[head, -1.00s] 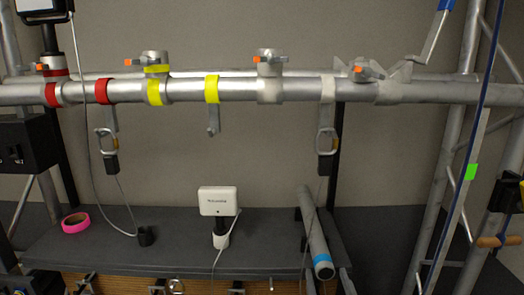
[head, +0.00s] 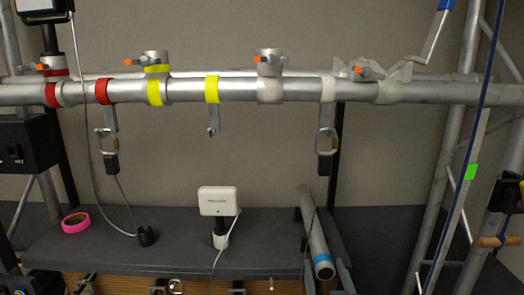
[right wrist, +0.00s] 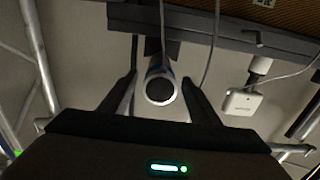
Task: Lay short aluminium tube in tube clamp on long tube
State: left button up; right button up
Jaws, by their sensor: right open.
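The short aluminium tube (head: 312,230) lies on the grey bench, its near end marked by a blue band. In the right wrist view its round end (right wrist: 160,90) shows between the fingers of my right gripper (right wrist: 158,88). That gripper is open; a gap shows on both sides of the tube, and how deep the tube sits is unclear. The long tube (head: 450,92) runs level across the head view. It carries several clamps; one at the right (head: 366,72) has jaws spread open with an orange-tipped handle.
A white box device (head: 218,201) stands on the bench left of the short tube. A pink tape roll (head: 75,223) lies at the left. Hooks with carabiners (head: 325,140) and thin cables hang below the long tube. Truss posts (head: 462,130) stand at the right.

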aim_at(326, 263)
grip_shut()
jog(key=shift+r, duration=0.1)
jog(key=shift+r, duration=0.2)
jog(key=shift+r, duration=1.45)
jog(key=shift+s, duration=0.1)
